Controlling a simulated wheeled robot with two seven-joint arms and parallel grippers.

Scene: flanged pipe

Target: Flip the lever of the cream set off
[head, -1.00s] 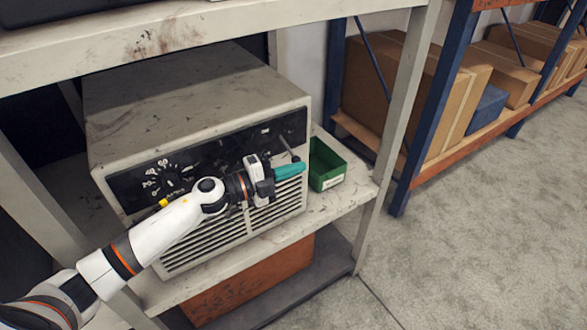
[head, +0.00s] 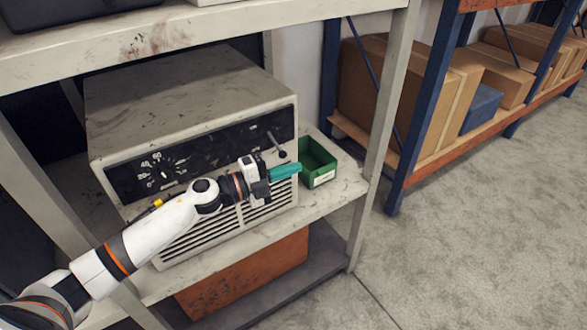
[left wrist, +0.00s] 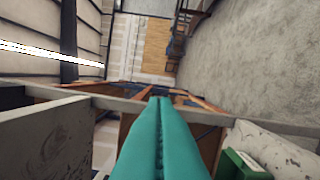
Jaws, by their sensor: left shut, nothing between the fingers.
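The cream set (head: 185,100) is a boxy cream unit with a black front panel, a dial and a slatted grille, standing on a shelf. Its lever (head: 276,144) is a thin stalk with a dark knob at the right end of the panel; the knob points down toward the front. My left gripper (head: 297,168) is in front of the panel's right end, its teal fingers shut and empty, pointing right. The fingers are just below the knob in the picture; I cannot tell whether they touch it. The left wrist view shows the closed fingers (left wrist: 160,105), but I cannot make out the lever there.
A green open bin (head: 318,163) stands on the shelf just right of the fingertips; it also shows in the left wrist view (left wrist: 243,165). A shelf post (head: 385,125) rises at the right. An orange-brown box (head: 245,272) sits below. The floor at right is clear.

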